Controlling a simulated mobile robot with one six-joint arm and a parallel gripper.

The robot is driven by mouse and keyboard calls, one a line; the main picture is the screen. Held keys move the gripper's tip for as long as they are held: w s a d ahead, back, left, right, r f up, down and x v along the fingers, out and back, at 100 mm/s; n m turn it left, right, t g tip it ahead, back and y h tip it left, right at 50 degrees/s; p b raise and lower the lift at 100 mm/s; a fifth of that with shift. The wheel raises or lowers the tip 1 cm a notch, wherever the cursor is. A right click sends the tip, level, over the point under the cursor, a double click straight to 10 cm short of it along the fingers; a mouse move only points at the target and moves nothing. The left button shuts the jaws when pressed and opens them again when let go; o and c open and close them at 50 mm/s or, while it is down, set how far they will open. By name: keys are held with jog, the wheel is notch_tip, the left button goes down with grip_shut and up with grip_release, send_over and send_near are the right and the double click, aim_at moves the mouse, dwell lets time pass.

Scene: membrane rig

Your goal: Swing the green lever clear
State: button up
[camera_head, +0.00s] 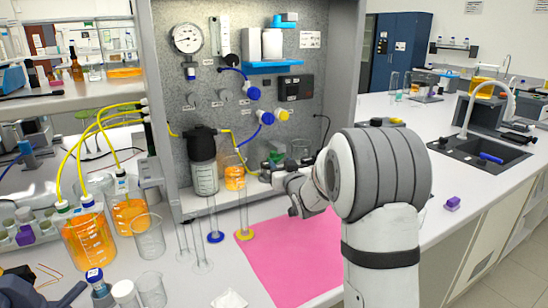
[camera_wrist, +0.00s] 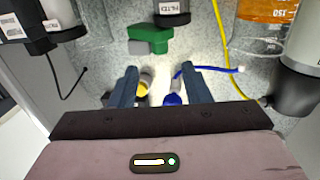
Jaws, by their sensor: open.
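The green lever (camera_wrist: 150,38) shows in the wrist view as a short, stepped green bar against the grey panel, near the top, just left of centre. My gripper (camera_wrist: 158,76) has its two dark blue fingers spread with nothing held between them. The lever appears above the fingertips in that picture, with a gap between.
A yellow knob (camera_wrist: 143,86) and a blue valve (camera_wrist: 173,98) show between the fingers. A yellow tube (camera_wrist: 222,45) and an orange-filled beaker (camera_wrist: 268,12) are to the right. In the head view, glass cylinders (camera_head: 243,210) stand left of the gripper, and a pink mat (camera_head: 290,255) lies clear below.

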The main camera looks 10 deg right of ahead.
aim_at(275, 155)
jog(key=w, duration=0.4)
jog(key=w+p, duration=0.1)
jog(key=w, duration=0.1)
jog(key=shift+w+a, duration=0.2)
jog(key=shift+a, duration=0.2)
grip_shut()
jog(key=shift+d, duration=0.1)
